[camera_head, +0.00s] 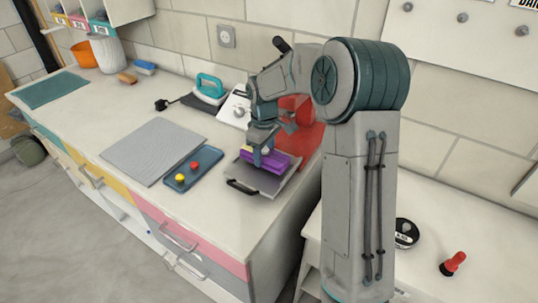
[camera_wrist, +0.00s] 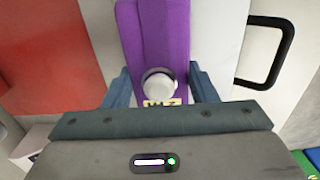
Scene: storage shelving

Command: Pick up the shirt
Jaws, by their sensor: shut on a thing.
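A purple block-like thing (camera_head: 272,163), which I take to be the shirt, is at the right end of the counter, over a grey tray (camera_head: 283,185) with a black handle. I cannot tell whether it touches the tray. My gripper (camera_head: 263,149) points down and is shut on the purple thing. In the wrist view the purple thing (camera_wrist: 157,30) runs up between the two blue fingers of my gripper (camera_wrist: 158,72). A round white piece (camera_wrist: 160,82) and a small yellow label lie between the fingers. The lower part of the purple thing is hidden by the gripper body.
A blue tray (camera_head: 206,171) with a red and a yellow piece lies to the left, beside a grey ribbed mat (camera_head: 150,148). A teal iron (camera_head: 209,88) stands behind.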

